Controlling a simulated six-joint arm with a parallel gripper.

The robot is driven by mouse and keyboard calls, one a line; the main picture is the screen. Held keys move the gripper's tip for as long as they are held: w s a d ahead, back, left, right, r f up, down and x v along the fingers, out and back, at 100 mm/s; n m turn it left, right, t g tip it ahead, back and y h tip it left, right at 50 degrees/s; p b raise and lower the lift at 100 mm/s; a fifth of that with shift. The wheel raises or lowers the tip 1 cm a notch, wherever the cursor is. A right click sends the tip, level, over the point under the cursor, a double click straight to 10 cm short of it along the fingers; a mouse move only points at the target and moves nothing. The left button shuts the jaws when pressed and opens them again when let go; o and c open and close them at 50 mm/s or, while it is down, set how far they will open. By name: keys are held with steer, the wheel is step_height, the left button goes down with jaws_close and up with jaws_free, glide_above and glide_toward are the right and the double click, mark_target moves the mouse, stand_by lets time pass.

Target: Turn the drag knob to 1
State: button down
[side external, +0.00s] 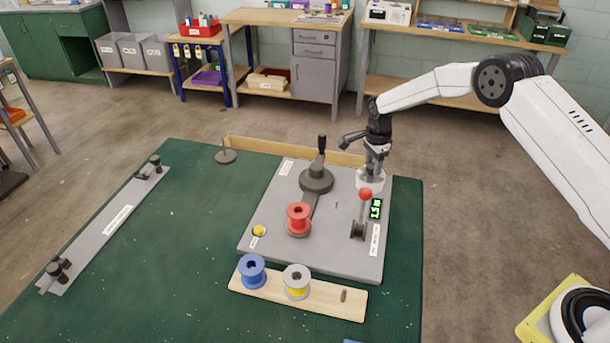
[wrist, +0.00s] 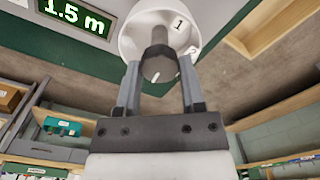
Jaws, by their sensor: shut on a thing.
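The drag knob (wrist: 158,50) is a dark faceted knob on a round white dial (wrist: 128,40) in the wrist view. My gripper (wrist: 159,72) is shut on the knob, one finger on each side. The numeral 1 shows at the dial's upper right, with a partly hidden 2 below it. A short white mark shows on the knob's lower face. In the side view the white dial (side external: 370,184) sits at the grey panel's back right, with my gripper (side external: 373,167) pointing down over it; the knob is mostly hidden there.
A green display (wrist: 73,14) reads 1.5 m. In the side view a red-ball lever (side external: 365,194) stands close in front of the dial. A red spool (side external: 298,217) and black crank (side external: 317,178) stand left on the panel (side external: 270,210). Blue (side external: 252,271) and yellow-wound (side external: 296,281) spools stand in front.

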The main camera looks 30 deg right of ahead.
steer(key=n, duration=0.8)
steer(key=shift+w+n, duration=0.1)
steer(key=shift+n, duration=0.3)
steer(key=n, duration=0.4)
steer(key=shift+n, duration=0.3)
steer(key=n, duration=0.4)
steer(key=shift+n, duration=0.3)
steer(key=n, duration=0.9)
steer(key=shift+a, duration=0.1)
steer(key=n, duration=0.4)
steer(key=shift+r+n, duration=0.1)
steer(key=shift+n, duration=2)
